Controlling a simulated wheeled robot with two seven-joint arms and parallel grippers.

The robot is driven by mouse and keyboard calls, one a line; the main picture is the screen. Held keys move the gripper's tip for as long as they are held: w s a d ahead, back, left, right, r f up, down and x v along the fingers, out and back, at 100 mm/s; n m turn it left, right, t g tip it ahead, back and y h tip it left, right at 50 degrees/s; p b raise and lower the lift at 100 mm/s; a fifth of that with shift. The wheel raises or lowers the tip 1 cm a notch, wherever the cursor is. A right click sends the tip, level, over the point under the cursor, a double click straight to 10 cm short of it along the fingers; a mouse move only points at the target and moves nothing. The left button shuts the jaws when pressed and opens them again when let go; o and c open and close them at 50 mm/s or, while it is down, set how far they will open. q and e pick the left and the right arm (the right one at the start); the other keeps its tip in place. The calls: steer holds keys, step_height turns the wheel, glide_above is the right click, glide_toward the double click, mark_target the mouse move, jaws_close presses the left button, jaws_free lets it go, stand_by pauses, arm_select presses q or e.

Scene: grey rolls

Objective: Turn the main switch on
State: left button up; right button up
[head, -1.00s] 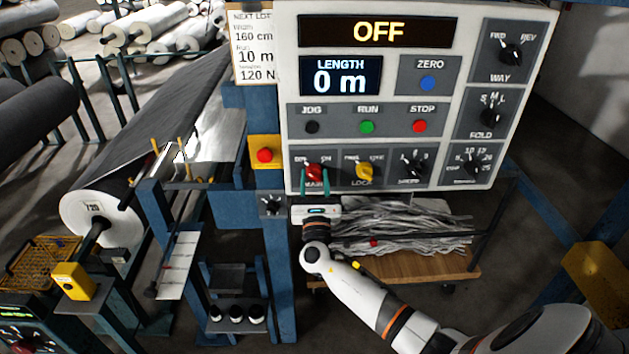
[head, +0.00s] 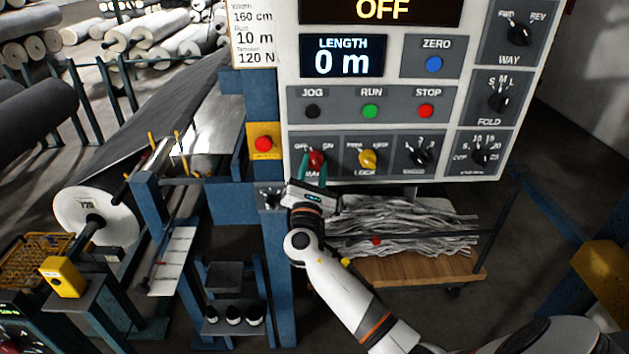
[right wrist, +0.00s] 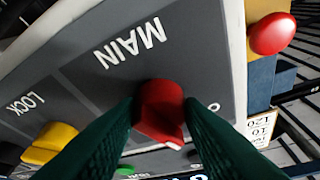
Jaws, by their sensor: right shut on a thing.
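The red main switch (head: 317,160) is a knob at the lower left of the grey control panel, marked MAIN, with an OFF and an ON side. My right gripper (head: 313,172) reaches up to it from below, its green fingers around the knob and its body tilted. In the right wrist view the red knob (right wrist: 160,103) sits between the two dark green fingers of the right gripper (right wrist: 162,125), shut on it. The fingers hide parts of the knob and its markings. The display (head: 382,10) at the panel top reads OFF. My left gripper is not in view.
The yellow lock knob (head: 367,159) is just right of the main switch. A red button on a yellow box (head: 263,145) and a black knob (head: 270,196) are on the blue post to the left. A cart of grey strips (head: 420,265) stands below the panel.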

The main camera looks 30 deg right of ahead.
steer(key=m+g+b, duration=0.1)
steer(key=m, duration=0.1)
steer(key=m+h+b, duration=0.1)
steer(key=m, duration=0.1)
steer(key=shift+a+f+g, duration=0.1)
steer(key=shift+g, duration=0.3)
steer(key=m+g+b, duration=0.1)
steer(key=m, duration=0.1)
steer(key=m+g+b, duration=0.1)
steer(key=m, duration=0.1)
steer(key=shift+w+a+r+m, duration=0.1)
steer(key=shift+r+m, duration=0.1)
steer(key=shift+m, duration=0.1)
steer(key=m+g+b, duration=0.1)
steer(key=m, duration=0.1)
steer(key=shift+r+m, duration=0.15)
steer(key=shift+m, duration=0.25)
steer(key=shift+r+m+g+y, duration=0.2)
steer(key=shift+m+g+y, duration=0.3)
steer(key=shift+m, duration=1.3)
steer(key=o, duration=1)
